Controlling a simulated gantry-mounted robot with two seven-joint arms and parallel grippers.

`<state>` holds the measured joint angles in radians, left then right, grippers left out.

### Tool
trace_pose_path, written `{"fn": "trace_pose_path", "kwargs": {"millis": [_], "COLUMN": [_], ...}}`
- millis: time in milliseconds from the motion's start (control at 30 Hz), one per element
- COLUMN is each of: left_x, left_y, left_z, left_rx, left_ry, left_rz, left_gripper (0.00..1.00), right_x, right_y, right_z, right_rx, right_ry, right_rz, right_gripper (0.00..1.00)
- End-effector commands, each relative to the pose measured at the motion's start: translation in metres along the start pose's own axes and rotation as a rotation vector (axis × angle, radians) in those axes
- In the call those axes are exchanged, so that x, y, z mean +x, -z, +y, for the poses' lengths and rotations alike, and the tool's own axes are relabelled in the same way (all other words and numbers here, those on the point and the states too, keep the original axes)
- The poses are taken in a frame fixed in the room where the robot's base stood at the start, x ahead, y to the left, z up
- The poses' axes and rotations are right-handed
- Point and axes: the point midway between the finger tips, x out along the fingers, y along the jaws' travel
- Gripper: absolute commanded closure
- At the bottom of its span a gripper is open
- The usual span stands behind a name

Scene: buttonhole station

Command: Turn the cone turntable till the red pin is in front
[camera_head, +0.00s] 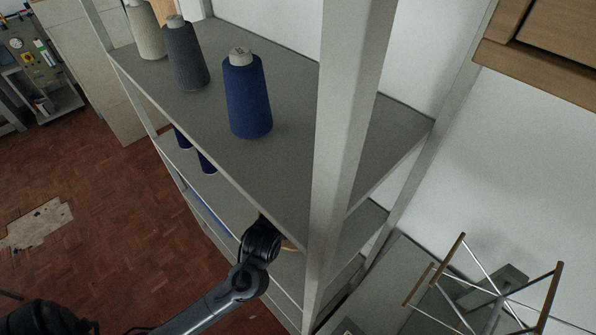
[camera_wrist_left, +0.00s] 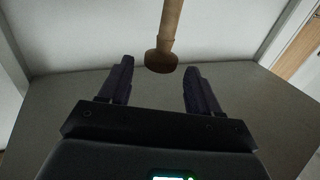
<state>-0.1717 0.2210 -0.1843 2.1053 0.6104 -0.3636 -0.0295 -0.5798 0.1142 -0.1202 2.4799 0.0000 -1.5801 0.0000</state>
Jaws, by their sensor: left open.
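My left arm comes in from the bottom left in the head view, and its wrist end is at the front edge of the shelving, below the top board. In the left wrist view my left gripper (camera_wrist_left: 158,66) is open. A wooden peg (camera_wrist_left: 168,25) with a flared round end stands just ahead, in line with the gap between the fingers; I cannot tell whether they touch it. In the head view a sliver of tan wood (camera_head: 289,244) shows beside my wrist, mostly hidden. No red pin shows, and I cannot make out the turntable. My right gripper is not in view.
The top shelf board (camera_head: 300,150) bears a blue cone (camera_head: 247,97), a grey cone (camera_head: 186,58) and a cream cone (camera_head: 145,30). A pale post (camera_head: 340,150) stands right of my wrist. A yarn swift (camera_head: 497,294) is at lower right. Parquet floor lies left.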

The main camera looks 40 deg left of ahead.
Motion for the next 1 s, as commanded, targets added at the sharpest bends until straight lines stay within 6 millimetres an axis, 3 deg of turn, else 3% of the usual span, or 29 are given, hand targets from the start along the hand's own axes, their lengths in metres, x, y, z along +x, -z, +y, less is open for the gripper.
{"fn": "trace_pose_path", "kwargs": {"millis": [200,400,1000], "left_x": [-0.039,-0.062,-0.071], "left_y": [-0.002,0.0,0.001], "left_z": [0.0,0.0,0.0], "left_rx": [-0.002,-0.001,0.0], "left_ry": [0.0,0.0,0.001], "left_rz": [-0.002,0.0,0.001], "left_gripper": [0.37,0.37,0.37], "right_x": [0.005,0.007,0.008], "right_y": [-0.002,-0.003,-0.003], "right_z": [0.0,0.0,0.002], "right_rx": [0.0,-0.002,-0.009], "right_ry": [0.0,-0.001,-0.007], "right_rz": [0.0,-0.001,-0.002], "right_gripper": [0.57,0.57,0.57]}}
